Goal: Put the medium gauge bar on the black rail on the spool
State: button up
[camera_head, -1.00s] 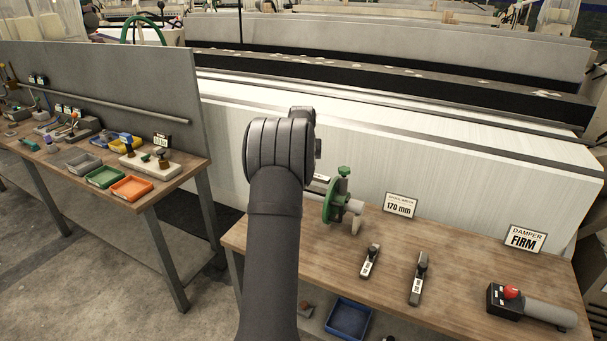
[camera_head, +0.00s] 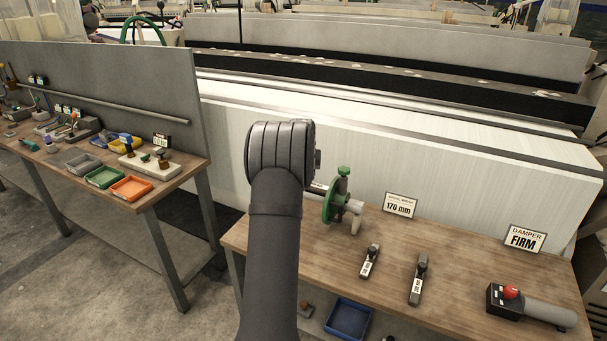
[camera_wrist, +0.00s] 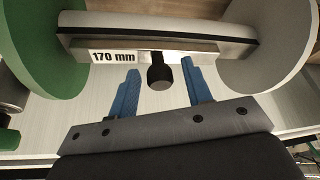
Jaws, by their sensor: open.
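The spool shows in the wrist view with a green flange (camera_wrist: 38,45) at left and a pale grey flange (camera_wrist: 268,42) at right. The black rail (camera_wrist: 215,36) runs along it between the flanges. A gauge bar (camera_wrist: 183,50) labelled 170 mm lies along the rail, seemingly touching it, with its black knob (camera_wrist: 160,77) toward my gripper. My gripper (camera_wrist: 160,68) is open, its blue fingers on either side of the knob with visible gaps. In the head view, my arm hides the gripper and most of the spool; the green flange (camera_head: 338,198) shows.
Two other gauge bars, a shorter one (camera_head: 370,262) and a longer one (camera_head: 418,280), lie on the wooden table (camera_head: 450,255). A sign (camera_head: 400,205) reads 170 mm. A damper with a red knob (camera_head: 511,291) lies at right. A blue bin (camera_head: 349,318) stands below.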

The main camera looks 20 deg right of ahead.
jog(key=v, duration=1.2)
jog(key=shift+r, duration=0.15)
jog(key=x, duration=1.1)
jog(key=shift+w+f, duration=0.15)
jog(key=shift+f, duration=0.2)
jog(key=shift+w+d+r, duration=0.1)
jog(key=shift+w, duration=0.05)
jog(key=shift+r, duration=1.5)
